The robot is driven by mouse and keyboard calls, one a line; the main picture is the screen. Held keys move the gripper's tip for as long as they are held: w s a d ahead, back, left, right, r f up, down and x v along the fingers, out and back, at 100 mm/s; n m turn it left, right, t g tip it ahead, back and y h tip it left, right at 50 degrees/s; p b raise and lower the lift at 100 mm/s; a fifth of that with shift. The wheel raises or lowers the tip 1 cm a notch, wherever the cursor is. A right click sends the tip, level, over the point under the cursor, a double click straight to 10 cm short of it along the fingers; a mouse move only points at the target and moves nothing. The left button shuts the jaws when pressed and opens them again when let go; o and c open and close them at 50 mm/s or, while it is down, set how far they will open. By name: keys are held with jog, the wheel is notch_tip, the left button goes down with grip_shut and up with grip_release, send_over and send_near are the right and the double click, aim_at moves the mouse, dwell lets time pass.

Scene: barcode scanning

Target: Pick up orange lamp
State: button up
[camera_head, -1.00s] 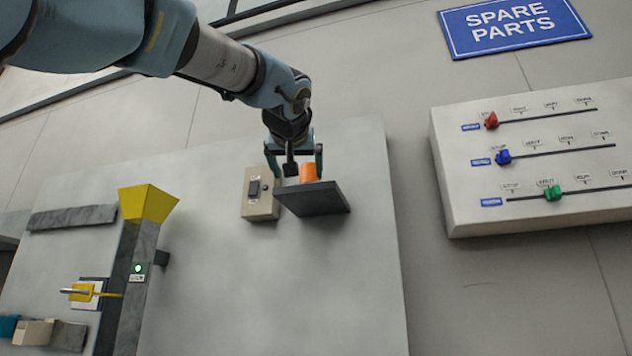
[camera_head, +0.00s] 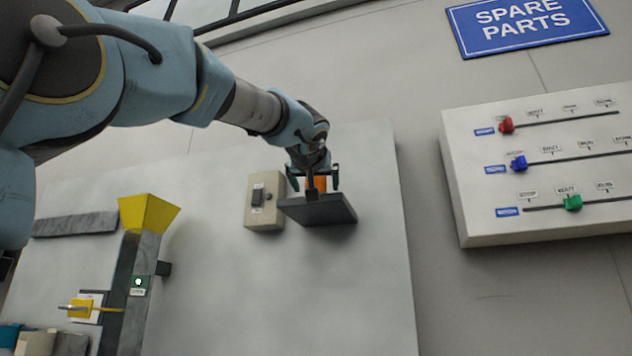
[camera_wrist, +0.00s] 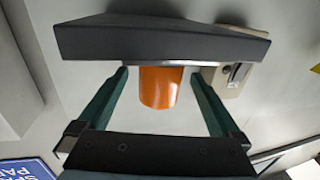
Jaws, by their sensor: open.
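The orange lamp (camera_head: 317,183) is a small orange cylinder on a dark grey shelf (camera_head: 322,209) that juts from the wall panel. My gripper (camera_head: 314,182) is at the lamp, above the shelf. In the wrist view the lamp (camera_wrist: 160,87) sits between the two green fingers of my gripper (camera_wrist: 160,80), with a gap on each side. The gripper is open and the fingers do not appear to touch the lamp. The wrist view is upside down, so the shelf (camera_wrist: 160,40) shows at the top.
A beige switch box (camera_head: 265,201) is on the wall left of the shelf. A yellow funnel (camera_head: 147,212) on a grey post stands further left. A slider panel (camera_head: 470,210) and a "SPARE PARTS" sign (camera_head: 525,22) are at the right. Bare wall lies between.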

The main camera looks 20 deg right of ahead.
jog(key=shift+x, duration=1.05)
jog(key=c, duration=1.5)
